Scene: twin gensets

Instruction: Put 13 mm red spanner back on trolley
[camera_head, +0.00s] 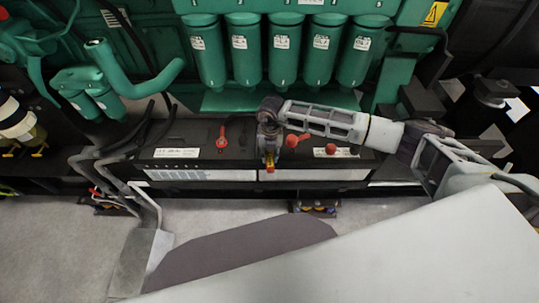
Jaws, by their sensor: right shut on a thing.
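My right gripper (269,152) points down over the front part of a black battery box. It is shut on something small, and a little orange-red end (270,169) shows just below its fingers. This fits the red spanner, but most of the held thing is hidden by the fingers and its size marking cannot be read. I cannot make out the trolley in this view.
The black battery box (196,141) bears red terminal caps, one red cap (222,141) left of my gripper. Green cylinders (284,52) stand close behind. Grey floor (60,245) is open at the lower left.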

